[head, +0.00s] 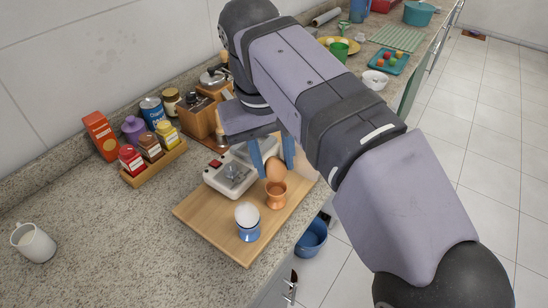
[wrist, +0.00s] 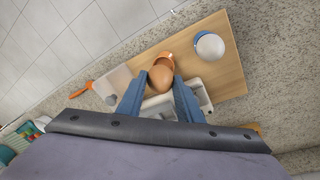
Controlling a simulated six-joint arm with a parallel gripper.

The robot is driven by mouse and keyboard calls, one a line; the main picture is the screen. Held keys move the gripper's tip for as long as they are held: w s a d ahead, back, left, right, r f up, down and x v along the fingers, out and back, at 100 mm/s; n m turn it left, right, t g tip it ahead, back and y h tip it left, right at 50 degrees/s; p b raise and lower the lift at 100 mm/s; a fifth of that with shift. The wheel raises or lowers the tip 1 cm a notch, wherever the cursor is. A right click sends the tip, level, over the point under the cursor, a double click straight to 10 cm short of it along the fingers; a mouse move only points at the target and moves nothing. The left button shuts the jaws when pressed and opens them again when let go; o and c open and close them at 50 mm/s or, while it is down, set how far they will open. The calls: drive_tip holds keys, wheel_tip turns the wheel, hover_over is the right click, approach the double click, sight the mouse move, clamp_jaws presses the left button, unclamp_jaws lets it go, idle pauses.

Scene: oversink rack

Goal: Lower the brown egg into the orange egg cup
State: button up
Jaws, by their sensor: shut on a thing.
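The brown egg (head: 275,170) is between the blue fingertips of my gripper (head: 273,158), which is shut on it. It also shows in the wrist view (wrist: 160,78) between the fingers. The orange egg cup (head: 276,193) stands upright on the wooden board (head: 198,212), directly below the egg in the head view. The egg's lower end is at the cup's rim; I cannot tell whether they touch. In the wrist view the egg covers most of the cup (wrist: 165,58), and the cup's rim shows past it.
A white egg (head: 246,214) sits in a blue cup (head: 248,233) on the board's near part. A white appliance (head: 229,174) is close left of my gripper. A jar rack (head: 155,163) stands further left. The counter's edge lies right of the board, with a blue bucket (head: 312,238) below.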

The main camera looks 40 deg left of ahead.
sight(274, 174)
drive_tip(key=shift+f+b, duration=1.35)
drive_tip(key=shift+f, duration=0.55)
idle(1.0)
drive_tip(key=o, duration=1.1)
drive_tip(key=shift+s+r+p, duration=0.2)
drive_tip(key=shift+r+p, duration=0.35)
drive_tip(key=shift+r, duration=0.65)
drive_tip(key=shift+s+r+p, duration=0.2)
drive_tip(key=shift+r+p, duration=0.3)
drive_tip(key=shift+r, duration=0.7)
drive_tip(key=shift+s+r+p, duration=0.2)
drive_tip(key=shift+r+p, duration=0.35)
drive_tip(key=shift+r, duration=0.65)
drive_tip(key=shift+w, duration=0.1)
